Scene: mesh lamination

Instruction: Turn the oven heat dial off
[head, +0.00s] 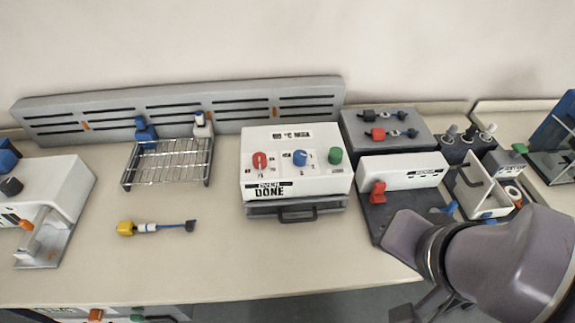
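The oven (297,188) is a white box with a dark grey drawer and handle below, standing at the middle of the bench. Its sloped top carries a red dial (260,161) at left, a blue dial (300,157) in the middle and a green knob (335,155) at right. Small marks surround the red and blue dials, too small to read. I cannot tell for certain which one sets the heat. My arm is at the lower right, apart from the oven. Dark parts at the bottom edge may belong to my gripper (405,312); its fingers cannot be made out clearly.
A wire rack (168,166) and a yellow-ended tool (126,228) lie left of the oven. A white press-like device (62,192) stands at far left. A white unit with a red lever (377,190) and bins (467,190) stand right. Bench in front of the oven is clear.

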